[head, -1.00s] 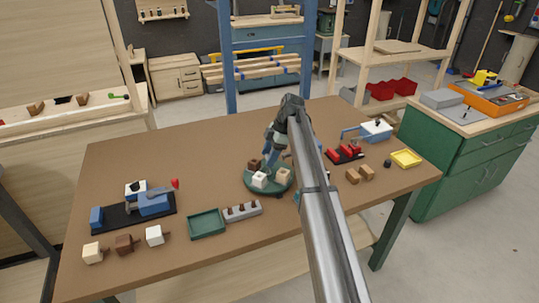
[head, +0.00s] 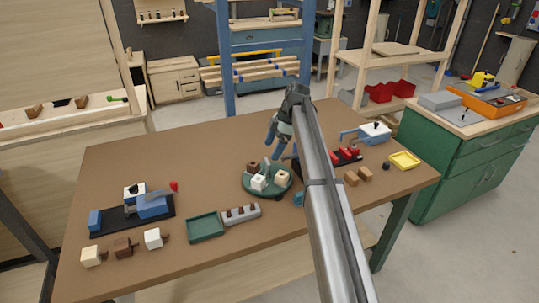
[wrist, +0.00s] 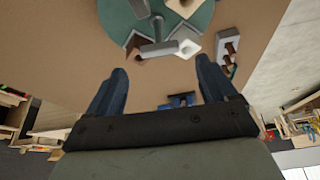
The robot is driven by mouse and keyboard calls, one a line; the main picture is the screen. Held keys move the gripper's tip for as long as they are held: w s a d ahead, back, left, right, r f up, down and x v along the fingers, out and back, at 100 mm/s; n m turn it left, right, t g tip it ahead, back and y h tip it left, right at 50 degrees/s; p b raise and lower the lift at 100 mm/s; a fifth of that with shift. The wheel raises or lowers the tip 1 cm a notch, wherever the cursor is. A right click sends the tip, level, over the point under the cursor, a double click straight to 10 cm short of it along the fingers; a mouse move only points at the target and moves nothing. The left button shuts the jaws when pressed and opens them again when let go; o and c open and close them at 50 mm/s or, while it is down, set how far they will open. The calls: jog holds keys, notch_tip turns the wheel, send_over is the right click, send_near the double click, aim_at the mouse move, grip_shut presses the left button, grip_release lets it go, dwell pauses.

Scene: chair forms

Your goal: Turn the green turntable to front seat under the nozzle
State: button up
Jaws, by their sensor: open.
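The round green turntable (head: 247,189) lies near the middle of the brown table, carrying a white block (head: 259,183), a cream block (head: 282,178) and a brown block (head: 253,167). My gripper (head: 271,142) is above and behind it, apart from it, with nothing between the fingers. In the wrist view the blue fingers of my gripper (wrist: 163,80) are spread, and the turntable (wrist: 113,18) is at the top edge, partly cut off. Grey cylindrical parts (wrist: 160,49) show over it; I cannot tell which is the nozzle. My arm hides some of the table right of the turntable.
A green tray (head: 206,228) and a grey holder (head: 240,214) stand in front of the turntable. A black base with blue parts (head: 150,207) is at left. Red pieces (head: 347,154), brown blocks (head: 351,178) and a yellow tray (head: 404,160) are at right. The back left is clear.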

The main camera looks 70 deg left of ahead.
jog(key=v, duration=0.9)
